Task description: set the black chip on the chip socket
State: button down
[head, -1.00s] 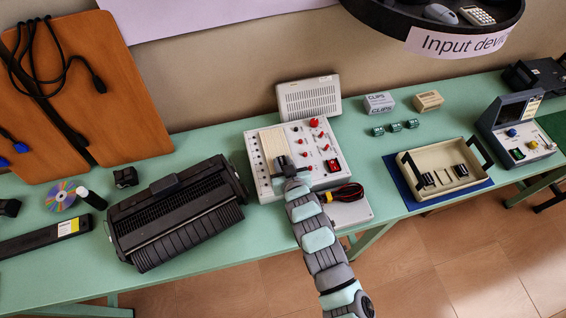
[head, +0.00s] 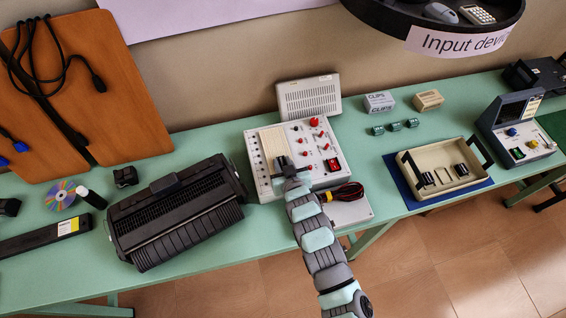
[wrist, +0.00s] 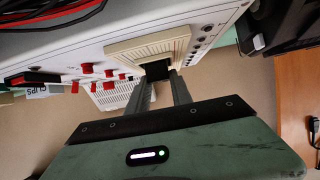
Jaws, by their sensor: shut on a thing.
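My gripper (head: 285,165) is over the white control panel (head: 322,178) in the head view. In the wrist view, my gripper (wrist: 158,86) has its two grey fingers closed on the black chip (wrist: 155,68). The chip is at the fingertips, close to the edge of a beige ribbed board (wrist: 150,42) on the panel. This board also shows in the head view (head: 272,140) and looks like the chip socket, though no separate socket outline can be made out. I cannot tell whether the chip touches it.
Red knobs (wrist: 87,69) stand on the panel beside the board. A black printer (head: 180,215) is left of my arm, and a grey speaker-like box (head: 309,98) stands behind the panel. A beige tray (head: 430,187) is to the right.

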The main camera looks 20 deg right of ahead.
aim_at(283, 164)
jog(key=shift+f, duration=0.3)
jog(key=c, duration=1.4)
grip_release()
jog(key=shift+c, duration=0.2)
jog(key=shift+s+r+p, duration=0.45)
jog(key=shift+p, duration=0.1)
jog(key=shift+p+v, duration=0.8)
jog(key=shift+v, duration=0.25)
jog(key=shift+f+p+v, duration=0.15)
jog(key=shift+p+v, duration=1.35)
jog(key=shift+v, duration=0.4)
jog(key=shift+f+p+v, duration=0.1)
jog(key=shift+p+v, duration=1.4)
jog(key=shift+v, duration=0.45)
jog(key=shift+a, duration=0.1)
